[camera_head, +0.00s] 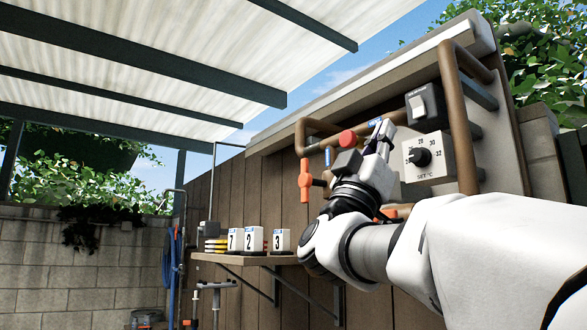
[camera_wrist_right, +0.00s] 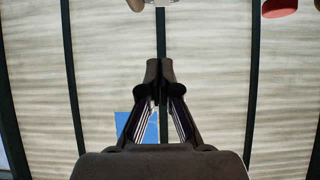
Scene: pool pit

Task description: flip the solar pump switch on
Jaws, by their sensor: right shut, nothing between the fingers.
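A dark switch box (camera_head: 424,104) with a light grey rocker is mounted on the wall board at the upper right of the head view. Its small label is too small to read, and I cannot tell which way the rocker is set. My right gripper (camera_head: 382,128) is raised in front of the pipework, left of the box and apart from it in the picture. In the right wrist view its fingers (camera_wrist_right: 159,68) are together and empty, against the roof. The switch is not clearly seen there. My left gripper is out of view.
A temperature dial box (camera_head: 428,157) sits below the switch. Copper pipes (camera_head: 456,110) run around both. A red knob (camera_head: 347,138) and an orange valve handle (camera_head: 305,180) are left of my gripper. A shelf (camera_head: 225,259) holds numbered white containers (camera_head: 254,240).

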